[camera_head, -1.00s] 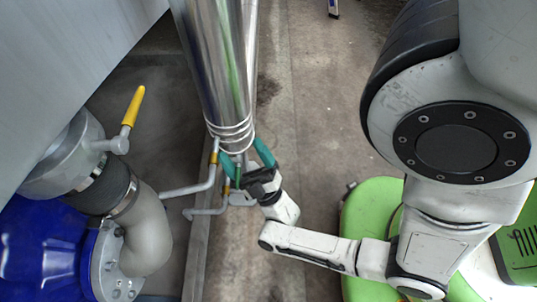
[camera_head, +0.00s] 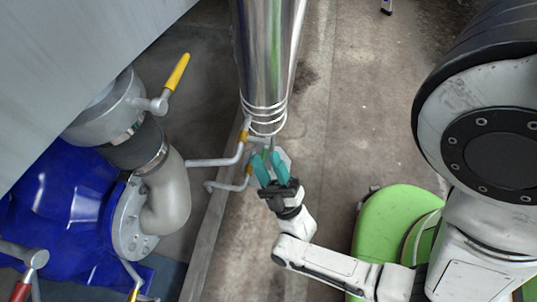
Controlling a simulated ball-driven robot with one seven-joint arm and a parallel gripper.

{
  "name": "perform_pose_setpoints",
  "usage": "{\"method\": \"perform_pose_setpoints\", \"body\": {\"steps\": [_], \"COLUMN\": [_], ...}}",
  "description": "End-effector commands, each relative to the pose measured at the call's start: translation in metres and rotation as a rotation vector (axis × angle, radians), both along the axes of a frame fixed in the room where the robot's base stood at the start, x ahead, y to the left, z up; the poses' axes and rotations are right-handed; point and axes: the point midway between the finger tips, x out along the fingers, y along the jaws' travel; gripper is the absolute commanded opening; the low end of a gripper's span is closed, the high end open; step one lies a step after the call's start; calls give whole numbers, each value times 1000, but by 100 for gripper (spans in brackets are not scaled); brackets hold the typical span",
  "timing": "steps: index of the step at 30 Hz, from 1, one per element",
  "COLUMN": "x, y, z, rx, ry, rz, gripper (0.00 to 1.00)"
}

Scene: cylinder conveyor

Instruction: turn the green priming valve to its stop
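My gripper (camera_head: 268,158) has teal fingers and points up the picture, just below the banded lower end of the shiny steel column. The fingers are drawn close together around a thin, darker green piece, which looks like the handle of the green priming valve (camera_head: 268,157). Only a little of that handle shows between the fingers, and the valve's body is mostly hidden. A pale grey part (camera_head: 284,161) shows just right of the fingertips. How far the valve is turned cannot be made out.
The steel column (camera_head: 267,60) stands directly beyond the gripper. Yellow-banded pipes (camera_head: 225,162) run to its left. A larger valve with a yellow lever (camera_head: 177,72), a grey elbow pipe (camera_head: 170,195) and a blue housing (camera_head: 65,205) fill the left.

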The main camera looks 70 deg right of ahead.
Motion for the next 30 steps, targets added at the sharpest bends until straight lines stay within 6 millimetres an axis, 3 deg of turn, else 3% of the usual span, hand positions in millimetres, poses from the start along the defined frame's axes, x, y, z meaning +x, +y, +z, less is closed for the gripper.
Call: {"method": "perform_pose_setpoints", "body": {"steps": [21, 30], "x": [-2, -3], "y": [45, 53], "z": [-1, 0], "rx": [0, -1], "ry": [1, 1], "rz": [0, 0], "gripper": [40, 40]}}
